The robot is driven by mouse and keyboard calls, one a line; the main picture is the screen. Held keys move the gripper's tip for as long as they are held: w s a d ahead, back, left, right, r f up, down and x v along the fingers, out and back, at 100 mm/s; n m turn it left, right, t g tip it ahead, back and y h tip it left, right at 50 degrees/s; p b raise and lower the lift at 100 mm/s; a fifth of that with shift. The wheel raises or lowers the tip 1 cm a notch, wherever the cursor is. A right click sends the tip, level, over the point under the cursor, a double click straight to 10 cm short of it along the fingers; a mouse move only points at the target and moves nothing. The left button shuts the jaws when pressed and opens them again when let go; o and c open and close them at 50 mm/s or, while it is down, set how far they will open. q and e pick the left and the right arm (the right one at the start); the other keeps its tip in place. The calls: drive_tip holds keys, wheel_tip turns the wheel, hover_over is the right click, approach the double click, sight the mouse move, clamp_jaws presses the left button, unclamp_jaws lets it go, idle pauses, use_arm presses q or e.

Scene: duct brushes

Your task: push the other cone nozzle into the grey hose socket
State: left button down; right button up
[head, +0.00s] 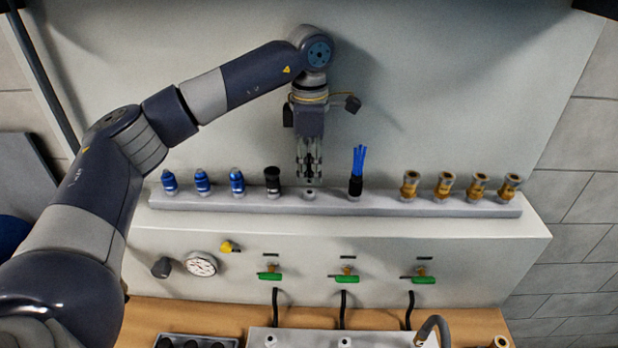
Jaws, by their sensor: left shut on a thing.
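My left gripper (310,178) is upright above the long grey rail (380,208), pointing down. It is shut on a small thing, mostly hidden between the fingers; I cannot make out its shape. Just below the fingertips is a small grey round seat (310,193) on the rail, with a dark top. The curved grey hose end (434,326) shows at the bottom right; its socket opening is not clear from here. Which piece is the cone nozzle I cannot tell. My right gripper is not in view.
Left of my gripper stand blue nozzles (203,182) and a black piece (272,181). A blue-bristled brush (357,172) is close on its right, then several brass nozzles (444,184). Below are green-handled valves (346,278), a gauge (201,264) and a dark tray (180,341).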

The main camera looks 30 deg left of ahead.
use_arm(q)
drive_tip(key=shift+r+p, duration=0.75)
drive_tip(key=shift+r, duration=0.5)
drive_tip(key=shift+f, duration=0.1)
